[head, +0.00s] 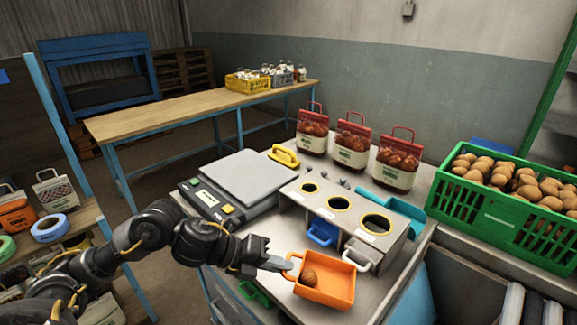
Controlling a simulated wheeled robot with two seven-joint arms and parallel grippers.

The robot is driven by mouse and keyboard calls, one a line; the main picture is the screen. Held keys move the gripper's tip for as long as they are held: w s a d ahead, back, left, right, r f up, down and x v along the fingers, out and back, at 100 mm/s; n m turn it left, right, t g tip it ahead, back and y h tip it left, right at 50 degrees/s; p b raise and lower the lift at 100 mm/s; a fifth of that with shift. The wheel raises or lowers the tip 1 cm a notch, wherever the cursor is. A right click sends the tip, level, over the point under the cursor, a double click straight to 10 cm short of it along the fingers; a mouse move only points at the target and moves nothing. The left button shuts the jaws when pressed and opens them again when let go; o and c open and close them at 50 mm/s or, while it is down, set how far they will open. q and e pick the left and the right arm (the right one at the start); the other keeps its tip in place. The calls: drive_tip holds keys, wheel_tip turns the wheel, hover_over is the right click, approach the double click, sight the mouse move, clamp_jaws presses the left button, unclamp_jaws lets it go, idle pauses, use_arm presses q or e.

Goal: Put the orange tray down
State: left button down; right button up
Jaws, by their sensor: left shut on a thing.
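The orange tray (338,280) is at the front of the metal worktop, with one round brown item (309,277) inside it. My left gripper (288,265) comes in from the left and is shut on the tray's handle loop at its left side. The tray looks about level. I cannot tell whether its underside touches the worktop or hangs just above it. My right gripper is not in view.
Behind the tray stands a sizing box (345,212) with three round holes, with a blue tray (322,232) and a grey one beneath. A scale (238,180) is to the left. A green crate (505,222) of brown produce is at right. Several filled sacks (351,145) stand behind.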

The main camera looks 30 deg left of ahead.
use_arm(q)
drive_tip(key=shift+w+d, duration=0.45)
drive_tip(key=shift+w, duration=0.2)
drive_tip(key=shift+w+r, duration=0.1)
drive_tip(key=shift+r, duration=0.15)
drive_tip(key=w+a+r+n+t+y+p, duration=0.1)
drive_tip(key=w+a+r+n+y+p, duration=0.1)
drive_tip(key=a, duration=0.5)
drive_tip(key=w+a+r+n+t+y+p, duration=0.2)
drive_tip(key=w+a+r+n+y, duration=0.3)
drive_tip(key=a+r, duration=0.3)
drive_tip(key=w+a+r+n+t+y+p, duration=0.2)
drive_tip(key=w+a+r+n+y+p, duration=0.1)
drive_tip(key=a, duration=0.4)
drive_tip(key=shift+w+a+r+n+y+p, duration=0.25)
drive_tip(key=shift+w+r+n+y+p, duration=0.15)
drive_tip(key=shift+r+n, duration=0.65)
drive_tip(key=shift+f, duration=0.2)
